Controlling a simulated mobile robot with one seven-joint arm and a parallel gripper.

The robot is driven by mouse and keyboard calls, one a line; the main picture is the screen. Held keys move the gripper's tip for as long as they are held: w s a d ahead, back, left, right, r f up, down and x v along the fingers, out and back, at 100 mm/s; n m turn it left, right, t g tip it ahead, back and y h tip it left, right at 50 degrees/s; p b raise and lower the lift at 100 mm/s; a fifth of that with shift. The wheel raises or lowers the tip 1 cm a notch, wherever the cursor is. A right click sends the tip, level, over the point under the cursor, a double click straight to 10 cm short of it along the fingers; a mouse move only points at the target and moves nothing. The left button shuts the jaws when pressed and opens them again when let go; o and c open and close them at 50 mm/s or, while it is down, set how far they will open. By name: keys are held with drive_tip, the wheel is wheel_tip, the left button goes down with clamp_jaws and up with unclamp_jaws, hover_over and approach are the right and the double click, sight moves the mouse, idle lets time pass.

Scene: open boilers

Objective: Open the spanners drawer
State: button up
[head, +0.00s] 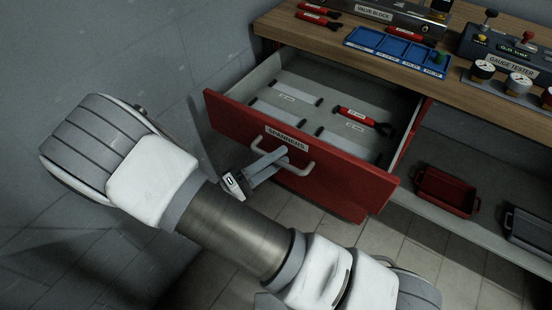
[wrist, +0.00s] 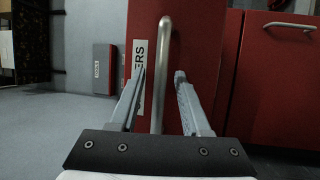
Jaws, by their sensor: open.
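The red spanners drawer (head: 330,189) stands pulled out from the workbench in the head view. Its white label reads SPANNERS (head: 286,138). Inside lie a red-handled spanner (head: 362,117) and several labelled slots. The drawer's metal handle (head: 297,168) is on its front, and it also shows in the wrist view (wrist: 160,75). My gripper (head: 282,156) is at the handle. In the wrist view my gripper (wrist: 161,74) has its two fingers apart, one on each side of the handle bar, with gaps visible. The fingertips partly cover the label in that view.
The wooden bench top (head: 330,47) carries a blue tray (head: 397,52), a valve block (head: 385,14) and a gauge tester (head: 510,60). A red bin (head: 446,191) and a dark bin (head: 528,232) sit on the lower shelf. Tiled floor lies clear before the drawer.

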drive_tip(key=shift+a, duration=0.1)
drive_tip(key=p+v, duration=0.1)
drive_tip(key=v, duration=1.6)
drive_tip(key=shift+s+a, duration=0.1)
drive_tip(key=shift+s, duration=0.05)
drive_tip(key=w+d+r+m+g+y, duration=0.2)
drive_tip(key=d+r+g+y, duration=0.2)
drive_tip(key=d+r+g, duration=0.3)
drive_tip(key=w+d+r+m+g+y, duration=0.2)
drive_tip(key=d+r+g+y, duration=0.25)
drive_tip(key=d, duration=0.35)
drive_tip(key=s+d+r+m+t+y, duration=0.1)
drive_tip(key=s+d+r+t+y, duration=0.55)
drive_tip(key=d+r+y, duration=0.4)
wheel_tip(320, 180, up, 18)
drive_tip(key=d+h+p, duration=0.1)
drive_tip(key=p, duration=1.6)
drive_tip(key=shift+h, duration=0.4)
